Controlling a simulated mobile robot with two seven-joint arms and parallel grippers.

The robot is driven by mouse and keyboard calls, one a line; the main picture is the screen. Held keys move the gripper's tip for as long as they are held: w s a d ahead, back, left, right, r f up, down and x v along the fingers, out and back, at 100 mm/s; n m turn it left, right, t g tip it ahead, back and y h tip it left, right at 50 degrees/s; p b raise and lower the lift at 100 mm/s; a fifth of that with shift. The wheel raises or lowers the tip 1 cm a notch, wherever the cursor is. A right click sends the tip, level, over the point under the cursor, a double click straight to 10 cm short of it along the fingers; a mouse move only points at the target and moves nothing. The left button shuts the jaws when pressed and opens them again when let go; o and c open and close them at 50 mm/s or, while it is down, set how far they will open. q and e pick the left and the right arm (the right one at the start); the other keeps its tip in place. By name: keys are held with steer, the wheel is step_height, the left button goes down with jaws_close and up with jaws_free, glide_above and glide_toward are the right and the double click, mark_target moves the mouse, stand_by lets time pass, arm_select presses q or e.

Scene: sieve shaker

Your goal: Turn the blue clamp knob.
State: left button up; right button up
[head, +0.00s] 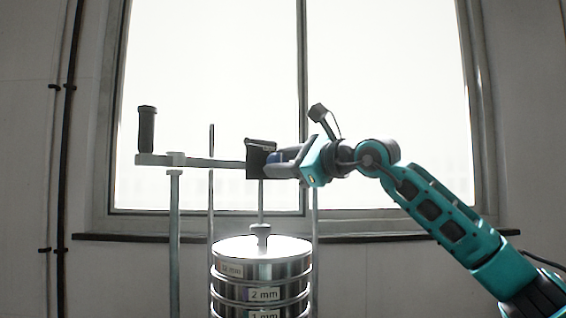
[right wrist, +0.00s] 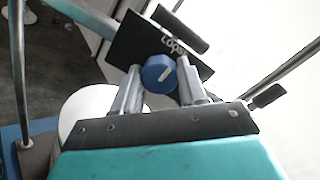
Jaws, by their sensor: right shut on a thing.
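In the head view my right gripper (head: 272,160) reaches in from the right to the black clamp block (head: 257,158) on the horizontal bar, and the knob is mostly hidden by the fingers. My left gripper is not in view.
A stack of metal sieves (head: 262,270) labelled "2 mm" and "1 mm" stands below the clamp, between upright rods (head: 211,200). The bar (head: 215,163) ends at the left in a black upright handle (head: 147,130). A bright window is behind.

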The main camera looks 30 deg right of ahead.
steer(key=c, duration=0.3)
steer(key=shift+c, duration=0.2)
steer(key=m+b, duration=0.2)
steer(key=m, duration=0.7)
steer(key=m+b, duration=0.2)
steer(key=m, duration=0.7)
steer(key=shift+t+h, duration=0.4)
steer(key=shift+m, duration=0.4)
steer(key=o, duration=1.1)
